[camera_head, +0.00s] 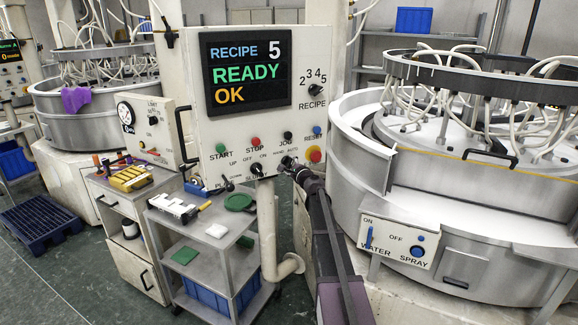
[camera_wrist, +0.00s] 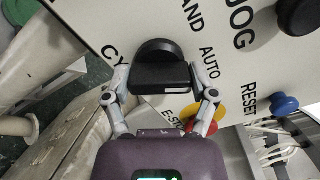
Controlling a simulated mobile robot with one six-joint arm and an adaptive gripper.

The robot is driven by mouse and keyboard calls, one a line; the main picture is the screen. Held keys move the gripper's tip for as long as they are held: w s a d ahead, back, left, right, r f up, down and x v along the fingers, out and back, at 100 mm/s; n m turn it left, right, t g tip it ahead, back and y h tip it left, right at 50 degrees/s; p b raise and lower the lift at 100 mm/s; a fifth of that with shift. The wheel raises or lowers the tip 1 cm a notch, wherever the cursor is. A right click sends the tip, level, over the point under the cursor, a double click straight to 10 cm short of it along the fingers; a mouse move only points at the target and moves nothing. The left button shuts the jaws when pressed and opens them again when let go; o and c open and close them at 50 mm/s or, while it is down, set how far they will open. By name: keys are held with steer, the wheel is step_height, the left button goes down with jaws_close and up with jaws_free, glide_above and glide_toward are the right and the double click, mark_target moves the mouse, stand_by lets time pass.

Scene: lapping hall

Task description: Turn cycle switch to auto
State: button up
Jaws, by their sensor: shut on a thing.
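The cycle switch (camera_wrist: 156,48) is a black rotary knob with a raised grip bar on the white control panel, with HAND and AUTO lettering beside it in the wrist view. My gripper (camera_wrist: 161,76) is shut on its bar, one finger on each side. In the head view, my gripper (camera_head: 292,166) reaches the panel's lower edge, below the JOG button, and mostly hides the switch. The letters "CY" show left of the knob in the wrist view; the rest of that word is covered. I cannot tell which position the knob points to.
The red emergency stop (camera_head: 315,155) on yellow and the blue RESET button (camera_head: 317,131) sit close right of my gripper. The black JOG button (camera_head: 287,135) is just above. A display (camera_head: 247,70) reads RECIPE 5, READY, OK. A cart (camera_head: 208,243) stands lower left.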

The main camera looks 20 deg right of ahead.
steer(key=shift+w+m, duration=0.1)
steer(key=shift+m, duration=0.4)
steer(key=o, duration=1)
steer(key=shift+s+d, duration=0.15)
steer(key=shift+s, duration=2.9)
steer(key=shift+s+d, duration=0.15)
steer(key=shift+s, duration=2.85)
